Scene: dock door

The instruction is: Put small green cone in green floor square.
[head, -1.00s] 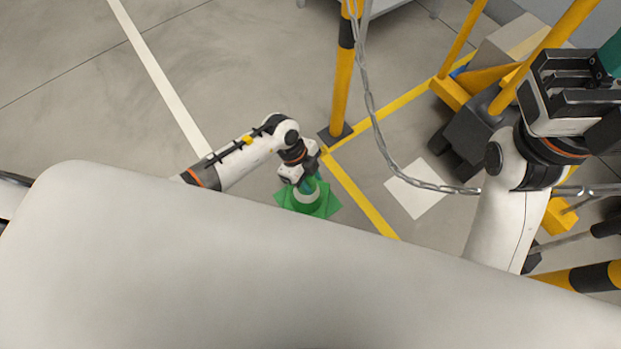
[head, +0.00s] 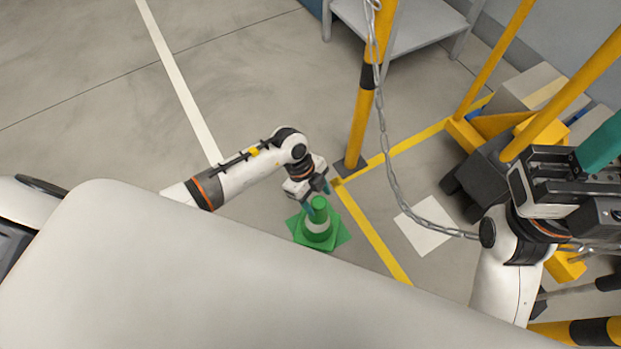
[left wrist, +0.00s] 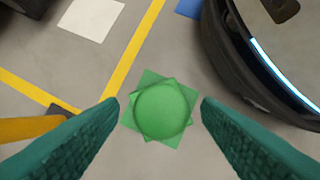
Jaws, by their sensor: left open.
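My left gripper (head: 318,187) is just above and behind the cone's tip in the head view. In the left wrist view its two teal fingers are spread wide, with the cone between and beyond them, apart from both. My right gripper (head: 598,150) is raised at the right edge; its fingertips are not clear.
A yellow post (head: 361,110) with a hanging chain (head: 388,150) stands right of my left gripper. Yellow floor lines and a white square (head: 425,226) lie nearby. A yellow cart with a box (head: 530,88) is at the right. Open floor lies to the left.

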